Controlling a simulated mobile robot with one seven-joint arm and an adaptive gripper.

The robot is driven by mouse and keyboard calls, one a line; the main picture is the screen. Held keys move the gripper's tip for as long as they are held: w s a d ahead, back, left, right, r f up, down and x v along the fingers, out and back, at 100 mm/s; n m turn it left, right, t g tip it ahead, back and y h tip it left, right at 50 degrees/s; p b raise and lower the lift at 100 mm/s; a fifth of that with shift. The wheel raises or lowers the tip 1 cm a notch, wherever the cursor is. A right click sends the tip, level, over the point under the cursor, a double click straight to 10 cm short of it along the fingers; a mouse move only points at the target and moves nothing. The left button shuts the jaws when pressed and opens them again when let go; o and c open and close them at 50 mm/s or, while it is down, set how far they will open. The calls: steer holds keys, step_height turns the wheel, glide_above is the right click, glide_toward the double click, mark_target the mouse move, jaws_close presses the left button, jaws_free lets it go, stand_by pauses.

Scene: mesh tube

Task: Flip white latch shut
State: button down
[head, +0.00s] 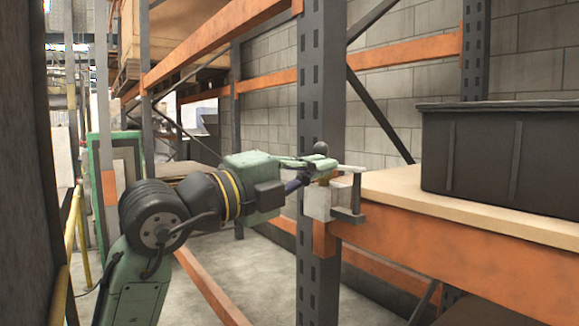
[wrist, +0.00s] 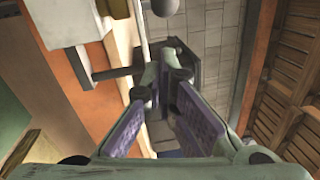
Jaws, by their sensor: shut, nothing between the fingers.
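The white latch (head: 318,203) is a pale block at the junction of the dark upright and the orange shelf beam, with a thin light bar and a dark bracket on its right. A round grey knob (head: 321,148) stands just above it. In the wrist view the white latch (wrist: 75,22) is at upper left and the knob (wrist: 165,7) is at the top edge. My gripper (head: 318,169) is just above the block, close to the knob. In the wrist view my gripper (wrist: 165,72) has its purple-padded fingers converging at the tips, shut and empty. I cannot tell whether it touches the latch.
A black bin (head: 500,155) stands on the wooden shelf (head: 390,190) to the right. The orange beam (head: 440,255) runs below the shelf's front edge. The dark rack upright (head: 321,80) rises behind my gripper. Concrete floor (head: 250,275) shows below.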

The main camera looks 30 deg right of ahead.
steer(key=shift+w+d+r+p, duration=0.2)
steer(key=shift+w+d, duration=0.2)
steer(key=shift+w, duration=0.3)
steer(key=shift+w+d+r+p, duration=0.15)
steer(key=shift+w+d, duration=0.25)
steer(key=shift+w, duration=0.25)
steer(key=shift+f, duration=0.1)
steer(key=shift+w+d, duration=0.45)
steer(key=shift+w, duration=0.25)
steer(key=s+a+f, duration=0.1)
steer(key=a, duration=1)
steer(key=shift+s+a+f, duration=0.3)
steer(key=shift+s+a, duration=0.1)
